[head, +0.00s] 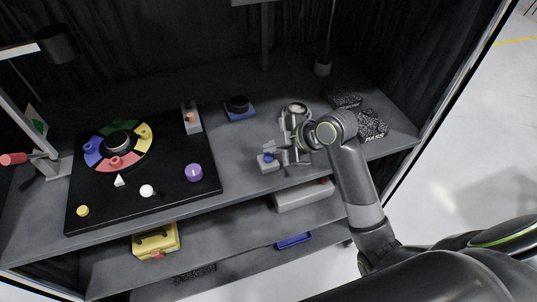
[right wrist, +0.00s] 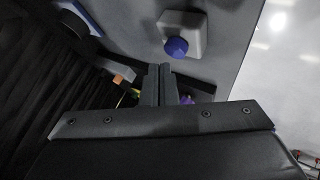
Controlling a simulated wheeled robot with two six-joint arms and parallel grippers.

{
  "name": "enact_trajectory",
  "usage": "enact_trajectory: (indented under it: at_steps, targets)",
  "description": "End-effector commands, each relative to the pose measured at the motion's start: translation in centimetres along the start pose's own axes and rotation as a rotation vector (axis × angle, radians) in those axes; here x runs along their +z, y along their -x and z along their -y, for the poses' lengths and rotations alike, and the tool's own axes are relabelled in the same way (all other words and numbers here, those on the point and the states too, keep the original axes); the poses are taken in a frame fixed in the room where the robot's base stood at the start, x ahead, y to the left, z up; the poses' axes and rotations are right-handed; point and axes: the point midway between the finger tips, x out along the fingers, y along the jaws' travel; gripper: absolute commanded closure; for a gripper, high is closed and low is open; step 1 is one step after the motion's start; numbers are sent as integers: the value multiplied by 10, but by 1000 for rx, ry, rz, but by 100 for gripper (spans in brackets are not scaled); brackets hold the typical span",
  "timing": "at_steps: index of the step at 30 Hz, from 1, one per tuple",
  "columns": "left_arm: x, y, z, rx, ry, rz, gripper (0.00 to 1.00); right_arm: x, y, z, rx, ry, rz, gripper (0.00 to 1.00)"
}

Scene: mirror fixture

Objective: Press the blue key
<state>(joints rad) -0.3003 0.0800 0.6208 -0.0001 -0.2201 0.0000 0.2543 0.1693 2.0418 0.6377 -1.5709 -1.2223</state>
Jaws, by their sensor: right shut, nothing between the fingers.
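A round dial of coloured segments lies on the black board, and its blue segment (head: 93,151) with a blue knob is on the dial's left side. A small grey box with a blue button (head: 268,158) stands on the table right of the board. It also shows in the right wrist view as a blue button (right wrist: 176,46) on a light grey block. My right gripper (head: 279,152) is shut and empty, close beside this box. In the right wrist view its fingertips (right wrist: 159,68) are just short of the button; contact cannot be told. My left gripper is not in view.
The black board (head: 170,190) also carries a purple round button (head: 194,172), a white ball and a yellow knob. A blue-based black knob (head: 238,107) stands behind. Speckled blocks (head: 372,125) lie to the right. A yellow case (head: 155,242) is on the lower shelf.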

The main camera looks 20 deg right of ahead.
Motion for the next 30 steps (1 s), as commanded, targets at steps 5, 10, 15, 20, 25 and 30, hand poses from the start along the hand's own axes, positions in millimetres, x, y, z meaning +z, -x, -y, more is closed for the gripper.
enact_trajectory:
  at_steps: [5, 10, 15, 20, 25, 30]
  targets:
    - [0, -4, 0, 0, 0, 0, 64, 4, -5, 4, 0, 0, 0, 100]
    - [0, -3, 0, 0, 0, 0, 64, 4, -5, 4, 0, 0, 0, 100]
    - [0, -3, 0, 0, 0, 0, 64, 4, -5, 4, 0, 0, 0, 100]
    - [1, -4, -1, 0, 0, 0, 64, 4, -6, 5, 0, 0, 0, 100]
    - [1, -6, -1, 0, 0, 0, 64, 6, -8, 6, -1, -1, 0, 100]
    - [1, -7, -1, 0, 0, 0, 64, 7, -9, 7, -1, -1, 0, 100]
